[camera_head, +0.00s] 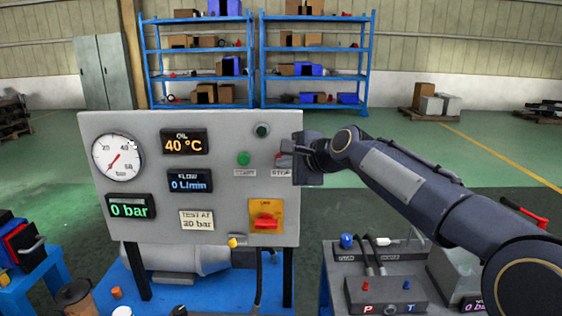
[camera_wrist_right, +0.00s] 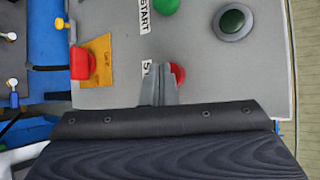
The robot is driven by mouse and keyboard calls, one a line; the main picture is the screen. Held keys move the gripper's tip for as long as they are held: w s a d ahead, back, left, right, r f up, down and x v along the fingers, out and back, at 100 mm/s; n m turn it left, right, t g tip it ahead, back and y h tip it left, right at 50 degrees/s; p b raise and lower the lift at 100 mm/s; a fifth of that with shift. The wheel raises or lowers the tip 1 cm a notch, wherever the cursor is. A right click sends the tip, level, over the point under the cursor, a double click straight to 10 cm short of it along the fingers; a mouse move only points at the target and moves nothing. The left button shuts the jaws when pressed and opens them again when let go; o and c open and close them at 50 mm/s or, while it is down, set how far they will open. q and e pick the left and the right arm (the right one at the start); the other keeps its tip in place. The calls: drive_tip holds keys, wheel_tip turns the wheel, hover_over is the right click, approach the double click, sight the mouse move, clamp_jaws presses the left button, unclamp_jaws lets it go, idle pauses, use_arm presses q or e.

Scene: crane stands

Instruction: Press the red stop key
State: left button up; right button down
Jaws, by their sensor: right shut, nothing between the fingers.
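The red stop key (camera_wrist_right: 179,73) sits on the grey control panel (camera_head: 221,213), and in the right wrist view it is partly hidden behind my right gripper (camera_wrist_right: 160,82). The fingers are shut with nothing between them. Their tips are at or just in front of the key; I cannot tell whether they touch it. In the head view my right gripper (camera_head: 285,159) reaches the panel's right side from the right, just above the STOP label (camera_head: 281,173). My left gripper is not in view.
The green start key (camera_head: 243,158) is left of the stop key. A dark round knob (camera_head: 262,130) is above, and a red switch on a yellow plate (camera_head: 265,221) is below. A hose bench (camera_head: 375,270) stands at the lower right. Blue shelves (camera_head: 316,104) stand far behind.

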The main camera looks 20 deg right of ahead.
idle(0.4)
drive_tip(key=shift+s+a+p, duration=0.35)
drive_tip(key=shift+s+p, duration=0.1)
drive_tip(key=shift+s, duration=0.3)
drive_tip(key=s+p, duration=0.1)
drive_tip(key=s+a+p, duration=0.1)
drive_tip(key=s, duration=0.1)
drive_tip(key=s+a+p, duration=0.1)
drive_tip(key=shift+s+a+p, duration=0.1)
drive_tip(key=shift+s+p, duration=0.15)
drive_tip(key=shift+p, duration=0.1)
